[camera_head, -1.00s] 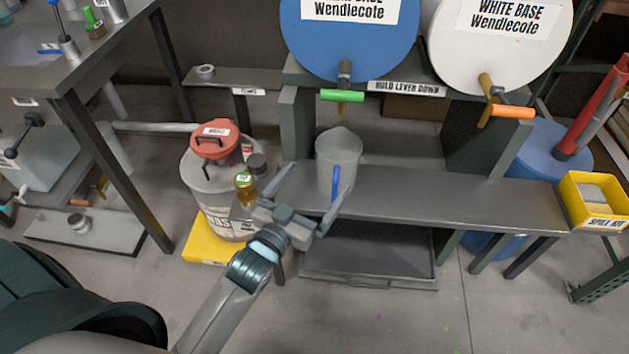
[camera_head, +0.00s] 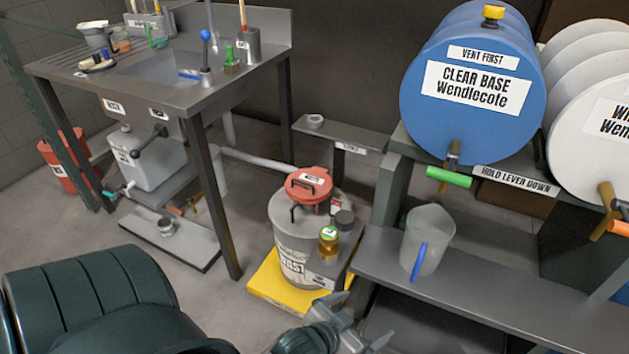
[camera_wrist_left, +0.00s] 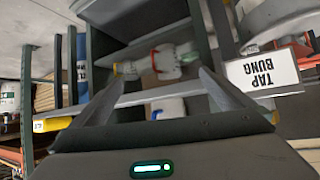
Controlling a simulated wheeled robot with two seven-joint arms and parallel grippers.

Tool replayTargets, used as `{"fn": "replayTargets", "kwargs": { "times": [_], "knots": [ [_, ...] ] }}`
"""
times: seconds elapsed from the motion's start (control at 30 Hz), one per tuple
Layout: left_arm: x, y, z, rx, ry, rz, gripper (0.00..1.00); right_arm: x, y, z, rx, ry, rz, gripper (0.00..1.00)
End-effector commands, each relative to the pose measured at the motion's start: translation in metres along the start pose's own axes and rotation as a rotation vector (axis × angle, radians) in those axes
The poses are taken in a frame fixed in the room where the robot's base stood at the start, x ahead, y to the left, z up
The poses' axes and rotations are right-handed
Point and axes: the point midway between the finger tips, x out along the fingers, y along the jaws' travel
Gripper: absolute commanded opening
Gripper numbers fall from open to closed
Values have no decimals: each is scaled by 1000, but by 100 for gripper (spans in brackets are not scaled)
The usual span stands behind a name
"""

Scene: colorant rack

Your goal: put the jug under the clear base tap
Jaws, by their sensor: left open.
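The jug (camera_head: 431,236), translucent grey with a blue handle, stands upright on the grey shelf, below the blue clear base drum (camera_head: 473,84). The drum's tap has a green lever (camera_head: 449,177), above and slightly right of the jug. My left gripper (camera_head: 366,322) is low at the bottom of the head view, in front of the shelf and apart from the jug. Its fingers (camera_wrist_left: 166,104) are spread and empty in the left wrist view. My right gripper is not in view.
A white drum (camera_head: 590,130) with an orange lever is at the right. A can with a red lid (camera_head: 303,187) stands on a yellow base left of the shelf, with a small amber bottle (camera_head: 328,242) beside it. A workbench (camera_head: 170,90) stands at the left.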

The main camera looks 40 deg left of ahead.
Motion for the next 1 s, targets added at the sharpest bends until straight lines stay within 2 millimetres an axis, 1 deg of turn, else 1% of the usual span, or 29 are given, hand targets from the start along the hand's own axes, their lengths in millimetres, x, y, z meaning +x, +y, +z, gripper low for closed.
{"fn": "replayTargets", "kwargs": {
  "times": [0.03,0.07,0.1,0.2,0.3,0.4,0.53,1.0],
  "knots": [
    [-9,4,27,5,-92,6,100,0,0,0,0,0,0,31],
    [-15,6,43,9,-147,10,100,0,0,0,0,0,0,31],
    [-24,9,65,16,-225,18,100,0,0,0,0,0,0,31],
    [-49,17,111,33,-395,41,100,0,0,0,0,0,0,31],
    [-72,23,144,49,-524,65,100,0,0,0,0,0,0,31],
    [-88,26,162,59,-604,82,100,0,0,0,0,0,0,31],
    [-96,28,171,65,-641,91,100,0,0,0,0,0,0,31],
    [-95,28,171,64,-640,90,100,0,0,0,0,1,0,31]
  ]
}}
